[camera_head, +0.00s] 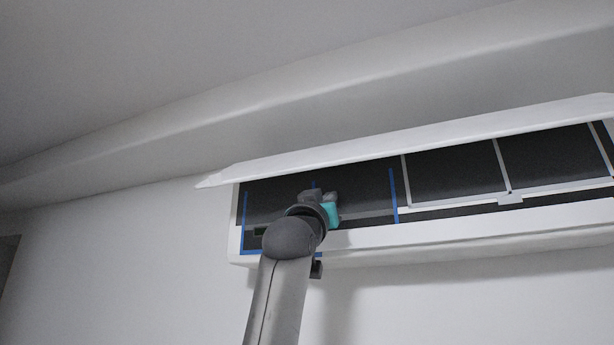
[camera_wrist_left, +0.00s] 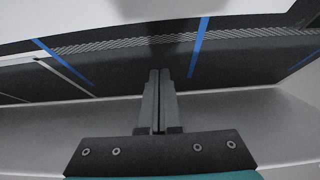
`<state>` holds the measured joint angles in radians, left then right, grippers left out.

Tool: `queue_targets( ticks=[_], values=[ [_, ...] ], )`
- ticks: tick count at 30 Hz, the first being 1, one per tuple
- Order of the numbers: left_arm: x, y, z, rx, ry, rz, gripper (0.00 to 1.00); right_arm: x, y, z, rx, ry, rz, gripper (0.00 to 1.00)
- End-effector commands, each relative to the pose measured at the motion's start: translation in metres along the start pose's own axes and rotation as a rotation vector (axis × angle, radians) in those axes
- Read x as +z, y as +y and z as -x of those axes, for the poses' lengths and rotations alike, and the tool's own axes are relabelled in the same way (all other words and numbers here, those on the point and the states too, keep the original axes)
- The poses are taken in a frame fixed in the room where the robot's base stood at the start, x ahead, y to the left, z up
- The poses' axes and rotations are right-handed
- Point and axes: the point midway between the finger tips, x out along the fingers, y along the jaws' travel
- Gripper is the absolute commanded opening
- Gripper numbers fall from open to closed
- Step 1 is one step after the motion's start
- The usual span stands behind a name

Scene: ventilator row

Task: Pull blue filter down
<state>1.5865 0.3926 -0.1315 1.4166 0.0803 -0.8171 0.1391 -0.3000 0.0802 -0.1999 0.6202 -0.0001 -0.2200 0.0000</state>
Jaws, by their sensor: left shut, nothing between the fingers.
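The blue filter (camera_head: 360,190), a dark mesh panel with blue edge strips and a blue middle rib, is in the left part of the open wall unit in the head view. Its blue rib also shows in the left wrist view (camera_wrist_left: 198,45). My left gripper (camera_head: 318,197) is in front of the filter, near its middle, and hides part of it and its lower edge. In the left wrist view the two fingers (camera_wrist_left: 158,75) are shut together with nothing between them. I cannot tell whether the fingertips touch the filter. My right gripper is in neither view.
The unit's white front flap (camera_head: 400,138) stands open above the filters. A white-framed filter (camera_head: 455,176) sits to the right of the blue one. The unit's white lower casing (camera_head: 450,236) runs below them. Bare wall lies to the left and below.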

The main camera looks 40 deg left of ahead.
Motion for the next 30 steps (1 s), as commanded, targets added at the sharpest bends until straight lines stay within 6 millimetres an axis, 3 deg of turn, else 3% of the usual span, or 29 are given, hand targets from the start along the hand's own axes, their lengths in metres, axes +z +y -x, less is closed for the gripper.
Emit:
queue_targets(
  ticks=[30],
  values=[
    [0.0028, 0.0001, -0.0066, 0.0, -0.001, 0.0, 0.0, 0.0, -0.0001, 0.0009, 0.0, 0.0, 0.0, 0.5]
  ],
)
